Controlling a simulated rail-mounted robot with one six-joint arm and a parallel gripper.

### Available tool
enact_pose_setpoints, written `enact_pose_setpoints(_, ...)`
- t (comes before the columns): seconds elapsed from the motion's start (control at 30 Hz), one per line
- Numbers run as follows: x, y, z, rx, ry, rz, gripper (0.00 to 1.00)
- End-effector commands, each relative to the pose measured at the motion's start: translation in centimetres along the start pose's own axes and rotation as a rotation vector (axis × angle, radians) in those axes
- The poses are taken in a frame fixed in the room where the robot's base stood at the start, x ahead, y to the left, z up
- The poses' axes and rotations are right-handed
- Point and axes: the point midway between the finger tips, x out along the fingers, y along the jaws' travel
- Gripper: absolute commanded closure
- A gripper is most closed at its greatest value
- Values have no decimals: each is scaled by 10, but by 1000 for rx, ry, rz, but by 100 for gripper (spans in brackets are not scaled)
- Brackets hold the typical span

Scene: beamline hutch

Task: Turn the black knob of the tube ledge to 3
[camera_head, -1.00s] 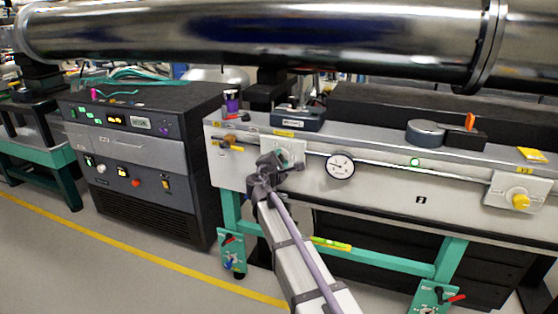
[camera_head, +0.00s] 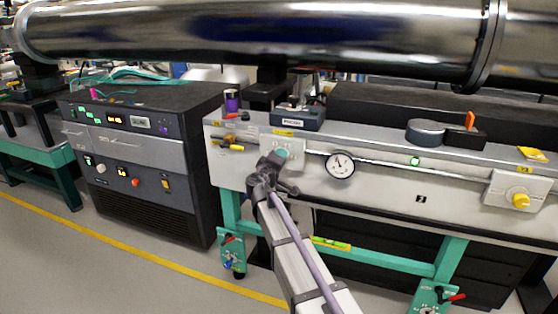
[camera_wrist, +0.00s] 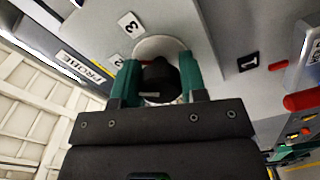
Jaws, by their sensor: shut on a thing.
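The black knob (camera_wrist: 157,88) sits on a round pale base on the ledge's light plate. My gripper (camera_wrist: 158,77) is shut on it, one green finger on each side. Number tags around it read 3 (camera_wrist: 130,25), 2 (camera_wrist: 118,60) and 1 (camera_wrist: 248,62). A small pale mark shows on the knob's near face; I cannot tell which number the knob points to. In the head view, my gripper (camera_head: 270,172) is at the plate (camera_head: 294,146) on the left part of the tube ledge (camera_head: 385,185), and hides the knob.
A round dial gauge (camera_head: 340,164) is just right of my gripper. A yellow knob (camera_head: 520,200) sits on another plate far right. A dark control cabinet (camera_head: 140,150) stands left. The large tube (camera_head: 250,35) runs above.

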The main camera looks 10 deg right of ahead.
Motion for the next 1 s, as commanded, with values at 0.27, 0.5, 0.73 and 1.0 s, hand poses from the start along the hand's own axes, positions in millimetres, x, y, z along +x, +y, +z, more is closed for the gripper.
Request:
enact_pose_setpoints(0.27,0,-1,0,259,0,0,85)
enact_pose_setpoints(0.5,0,-2,0,486,0,0,85)
enact_pose_setpoints(0.73,0,-2,0,686,0,0,85)
enact_pose_setpoints(1.0,0,-2,-1,854,0,0,85)
